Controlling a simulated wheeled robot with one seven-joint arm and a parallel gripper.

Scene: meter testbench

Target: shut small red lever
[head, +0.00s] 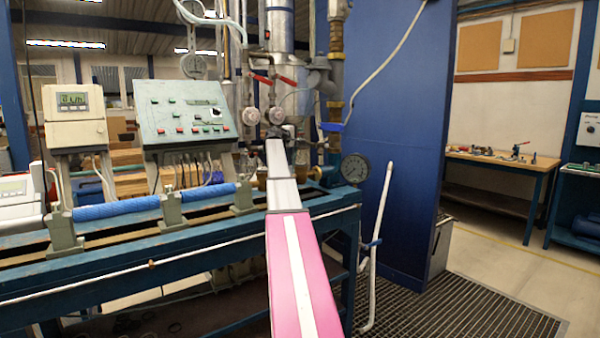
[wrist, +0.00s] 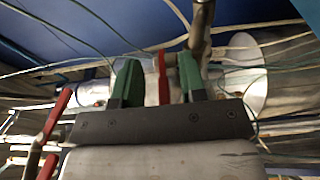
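My gripper (wrist: 158,80) has two green fingertips spread apart in the wrist view. A narrow red lever (wrist: 162,72) stands upright between them, with a gap on each side. A second, tilted red lever (wrist: 52,115) is at the left of the wrist view, outside the fingers. In the head view my gripper (head: 280,132) is at the pipework, at the far end of my pink and grey arm. Two red handles show above it, a left one (head: 262,80) and a right one (head: 287,81). I cannot tell which handle matches which lever; the fingertips are too small there.
A control box (head: 187,112) and a meter display (head: 75,118) stand left of my arm on the blue bench (head: 200,270). A blue panel (head: 400,130) rises behind. Thin cables cross the wrist view.

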